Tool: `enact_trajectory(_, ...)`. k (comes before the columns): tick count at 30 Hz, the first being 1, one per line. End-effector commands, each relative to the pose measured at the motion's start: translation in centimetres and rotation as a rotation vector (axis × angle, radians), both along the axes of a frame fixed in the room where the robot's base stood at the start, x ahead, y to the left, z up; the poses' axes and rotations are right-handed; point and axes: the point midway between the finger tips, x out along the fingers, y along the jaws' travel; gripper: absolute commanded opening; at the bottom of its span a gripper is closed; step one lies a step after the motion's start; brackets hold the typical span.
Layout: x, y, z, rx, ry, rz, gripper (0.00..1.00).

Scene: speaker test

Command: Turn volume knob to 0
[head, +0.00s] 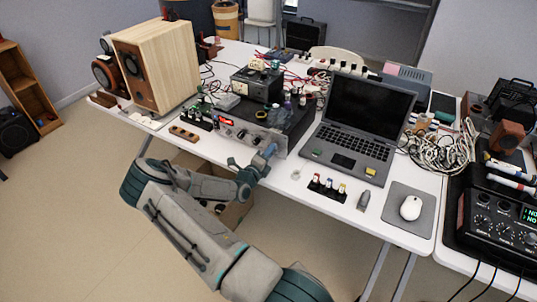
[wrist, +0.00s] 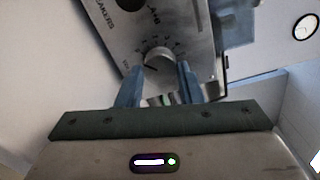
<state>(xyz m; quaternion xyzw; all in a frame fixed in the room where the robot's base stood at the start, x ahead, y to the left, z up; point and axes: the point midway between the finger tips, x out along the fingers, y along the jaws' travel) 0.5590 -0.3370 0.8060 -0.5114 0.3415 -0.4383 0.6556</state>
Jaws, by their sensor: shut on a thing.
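The silver-fronted amplifier (head: 232,128) with a red lit display stands at the table's front edge in the head view. In the wrist view its front panel (wrist: 195,22) fills the top, tilted. The round silver volume knob (wrist: 158,72) sits among printed scale marks, with a dark pointer line towards its left side. My gripper (wrist: 159,75) has its two blue fingers on either side of the knob, shut on it. In the head view my gripper (head: 264,157) reaches the right part of the amplifier front and hides this knob.
An open laptop (head: 355,125) stands right of the amplifier. A wooden speaker (head: 155,65) stands to the left. Small coloured connectors (head: 327,187) and a mouse (head: 410,208) lie near the front edge. The floor before the table is clear on the left.

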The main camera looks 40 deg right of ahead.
Motion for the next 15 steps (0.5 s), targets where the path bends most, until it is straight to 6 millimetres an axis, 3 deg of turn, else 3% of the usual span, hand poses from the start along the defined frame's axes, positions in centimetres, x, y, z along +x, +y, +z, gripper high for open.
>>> enact_trajectory(2,-0.1,0.01,-0.13,0.001,0.003,-0.001,0.11)
enact_trajectory(3,-0.1,0.01,-0.13,0.001,0.003,-0.001,0.42)
enact_trajectory(5,-0.09,0.01,-0.12,0.002,0.002,-0.001,0.55)
enact_trajectory(15,-0.14,0.35,-0.08,0.002,0.001,0.0,0.55)
